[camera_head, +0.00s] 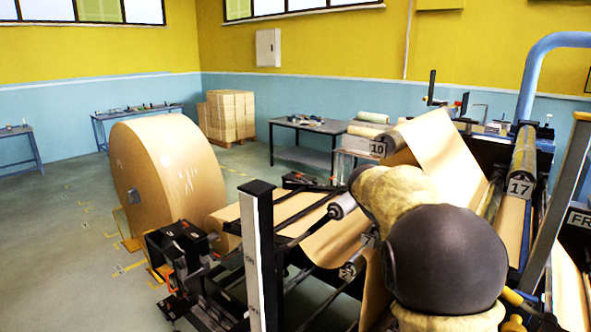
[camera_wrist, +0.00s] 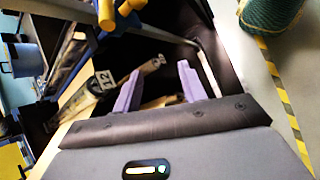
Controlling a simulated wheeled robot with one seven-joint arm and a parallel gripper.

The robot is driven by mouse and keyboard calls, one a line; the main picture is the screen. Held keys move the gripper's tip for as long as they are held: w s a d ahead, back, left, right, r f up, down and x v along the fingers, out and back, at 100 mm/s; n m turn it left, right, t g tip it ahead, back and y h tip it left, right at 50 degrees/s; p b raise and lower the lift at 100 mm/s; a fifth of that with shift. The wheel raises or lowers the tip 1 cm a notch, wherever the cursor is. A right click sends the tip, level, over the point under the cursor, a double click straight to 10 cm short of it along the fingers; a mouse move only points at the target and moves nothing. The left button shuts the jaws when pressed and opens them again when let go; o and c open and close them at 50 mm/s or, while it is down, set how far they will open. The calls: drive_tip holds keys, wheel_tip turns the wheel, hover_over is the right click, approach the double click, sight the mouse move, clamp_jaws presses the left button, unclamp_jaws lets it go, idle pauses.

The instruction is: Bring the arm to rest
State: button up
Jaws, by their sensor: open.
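My gripper (camera_wrist: 158,82) shows in the wrist view with its two purple fingers apart and nothing between them. Beyond the fingers is the paper machine, with a roller (camera_wrist: 88,97) tagged 12 to the left of them. No contact between fingers and machine shows. In the head view my arm, with tan covers and a dark round joint, stands bent in front of the machine at the right. My gripper itself is not visible in that view.
A large kraft roll (camera_head: 151,172) stands left of the machine. Paper (camera_head: 437,150) runs over rollers near my arm; roller 17 (camera_head: 521,165) is right of it. A table (camera_head: 304,128) and stacked boxes (camera_head: 231,114) stand behind. The floor (camera_head: 50,240) at left is clear.

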drive_tip(key=s+a+f+m+t+y, duration=0.2)
drive_tip(key=s+a+f+y, duration=0.1)
drive_tip(key=s+a+f, duration=0.2)
drive_tip(key=s+a+f+m+t+y, duration=0.3)
drive_tip(key=s+a+f, duration=0.3)
drive_tip(key=s+f, duration=0.3)
wheel_tip(320, 180, down, 4)
drive_tip(key=shift+s+a+r+y, duration=0.1)
drive_tip(key=shift+s+a+y, duration=0.15)
drive_tip(key=shift+y, duration=0.35)
drive_tip(key=shift+w, duration=0.1)
drive_tip(key=shift+c, duration=0.5)
